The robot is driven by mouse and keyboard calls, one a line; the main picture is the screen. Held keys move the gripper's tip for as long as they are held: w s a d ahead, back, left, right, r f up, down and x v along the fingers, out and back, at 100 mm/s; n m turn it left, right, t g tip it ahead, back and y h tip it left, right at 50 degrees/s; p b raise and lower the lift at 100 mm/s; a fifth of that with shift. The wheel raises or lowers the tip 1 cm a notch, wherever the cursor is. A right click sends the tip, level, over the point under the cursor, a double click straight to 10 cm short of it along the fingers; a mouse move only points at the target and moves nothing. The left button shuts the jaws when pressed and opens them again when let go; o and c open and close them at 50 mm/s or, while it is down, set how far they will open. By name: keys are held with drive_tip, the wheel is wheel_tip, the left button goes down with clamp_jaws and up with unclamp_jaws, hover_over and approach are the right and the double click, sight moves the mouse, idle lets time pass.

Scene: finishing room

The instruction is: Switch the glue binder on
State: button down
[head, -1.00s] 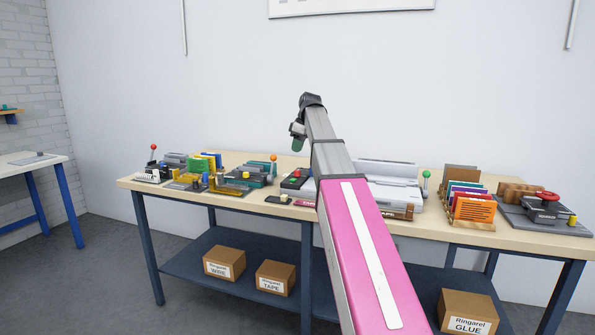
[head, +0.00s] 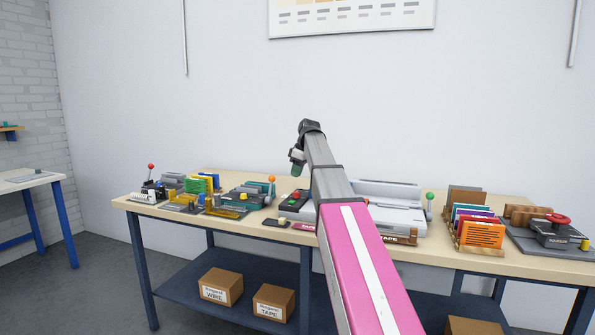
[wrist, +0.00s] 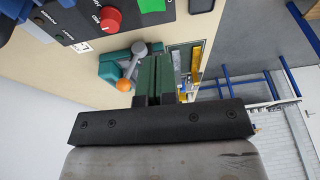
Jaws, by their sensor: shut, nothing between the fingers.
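A wide pale grey machine (head: 400,215) with a black control panel (head: 291,205) stands mid-table, partly behind my arm. I cannot read a name on it that marks it as the glue binder. In the wrist view its panel (wrist: 70,22) carries a red knob (wrist: 108,19) beside an ON mark, and a green button (wrist: 152,5). My gripper (head: 296,165) is above the panel's left side in the head view. In the wrist view its dark green fingers (wrist: 152,62) are shut and empty, apart from the knob and button.
A teal machine with an orange-ball lever (head: 272,181) stands left of the panel; the ball also shows in the wrist view (wrist: 123,86). A green-ball lever (head: 430,197), a book rack (head: 478,240) and a red-handled press (head: 556,230) stand right. Boxes (head: 221,287) sit below.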

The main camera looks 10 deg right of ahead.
sight(290, 202)
drive_tip(key=x, duration=1)
drive_tip(key=shift+s+d+f, duration=0.1)
drive_tip(key=shift+s+d, duration=0.3)
drive_tip(key=shift+d, duration=0.05)
drive_tip(key=shift+s+a+f+t, duration=0.1)
drive_tip(key=shift+s+f+t, duration=0.15)
drive_tip(key=shift+f+t, duration=0.1)
drive_tip(key=shift+w, duration=0.25)
drive_tip(key=shift+w+d+r, duration=0.2)
drive_tip(key=shift+w+d, duration=0.2)
drive_tip(key=shift+w, duration=0.15)
